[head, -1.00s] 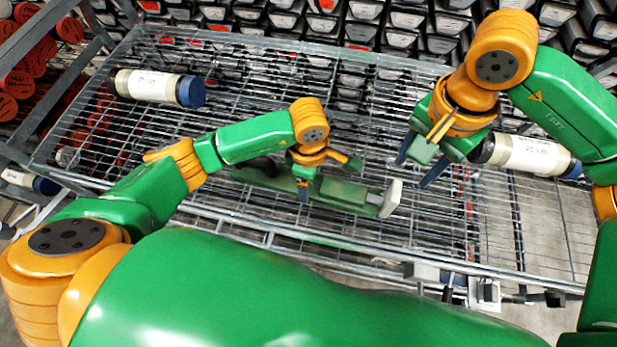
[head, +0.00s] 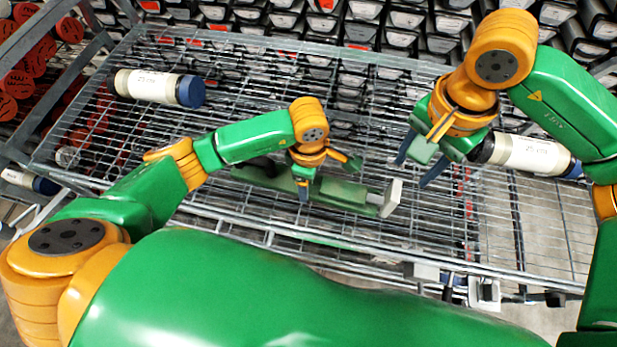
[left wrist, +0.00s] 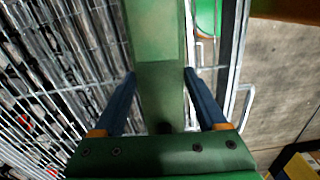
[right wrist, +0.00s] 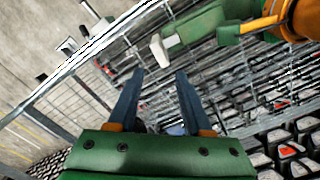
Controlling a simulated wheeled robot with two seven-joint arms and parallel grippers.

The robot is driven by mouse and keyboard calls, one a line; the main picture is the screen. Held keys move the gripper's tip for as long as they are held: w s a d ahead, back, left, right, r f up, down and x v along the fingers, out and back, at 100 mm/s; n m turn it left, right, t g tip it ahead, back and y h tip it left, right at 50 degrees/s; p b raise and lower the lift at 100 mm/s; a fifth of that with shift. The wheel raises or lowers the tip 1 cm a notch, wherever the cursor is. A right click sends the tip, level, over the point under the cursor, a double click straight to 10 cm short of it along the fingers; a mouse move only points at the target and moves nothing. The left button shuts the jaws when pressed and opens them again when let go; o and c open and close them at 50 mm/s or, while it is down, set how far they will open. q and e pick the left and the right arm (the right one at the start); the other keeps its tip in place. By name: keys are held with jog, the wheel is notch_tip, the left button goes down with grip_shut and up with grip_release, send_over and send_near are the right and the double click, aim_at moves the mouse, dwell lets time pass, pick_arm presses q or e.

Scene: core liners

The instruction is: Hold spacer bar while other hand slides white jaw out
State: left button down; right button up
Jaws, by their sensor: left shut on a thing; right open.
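The green spacer bar (head: 343,191) lies over the wire rack, with the white jaw (head: 391,197) at its right end. My left gripper (head: 303,190) is shut on the bar near its middle and hides part of it. In the left wrist view the bar (left wrist: 158,60) runs between the two blue fingers (left wrist: 158,78). My right gripper (head: 416,170) is open and empty, up and to the right of the white jaw and apart from it. In the right wrist view the white jaw (right wrist: 160,50) shows beyond the open fingers (right wrist: 158,74).
A labelled tube with a blue cap (head: 150,86) lies at the rack's upper left. Another labelled tube (head: 527,154) lies behind my right gripper. The wire rack (head: 250,225) has a metal front rail. Many core trays (head: 400,40) are stacked behind.

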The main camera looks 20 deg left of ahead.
jog(key=shift+c, duration=0.2)
jog(key=shift+a+n, duration=0.15)
jog(key=shift+n, duration=0.15)
jog(key=c, duration=0.3)
jog(key=a+n, duration=0.1)
jog(key=n, duration=0.1)
jog(key=a+n, duration=0.1)
jog(key=n, duration=0.1)
jog(key=shift+f, duration=0.4)
grip_shut()
jog(key=n, duration=0.2)
send_over(371, 200)
jog(key=shift+f, duration=5.1)
jog(key=shift+d, duration=3.3)
